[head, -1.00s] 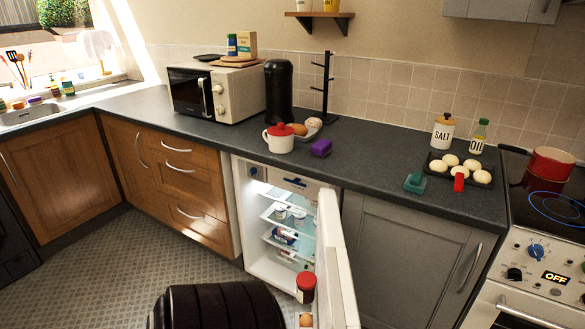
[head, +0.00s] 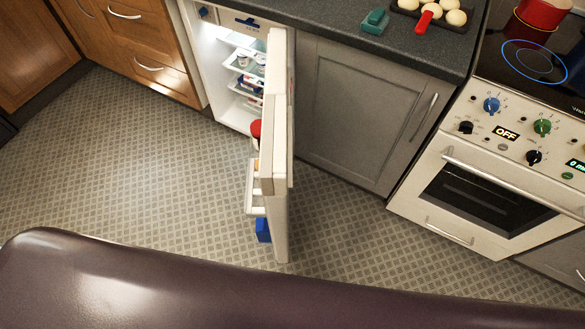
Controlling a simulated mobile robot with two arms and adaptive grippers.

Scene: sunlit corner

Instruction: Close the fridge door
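The white fridge door (head: 281,150) stands wide open, swung out toward me from its right side, seen nearly edge-on. Its inner shelves hold a red-lidded jar (head: 256,130), partly hidden by the door, and a blue item (head: 262,229) low down. The lit fridge (head: 237,110) is under the counter to the left of the door, with small pots and packs on its shelves. Neither of my grippers is in view.
A dark rounded surface (head: 250,290), possibly a seat or furniture top, spans the bottom of the view. The patterned floor (head: 140,150) is clear left of the door. A grey cupboard (head: 360,110) and an oven (head: 480,190) stand to the right.

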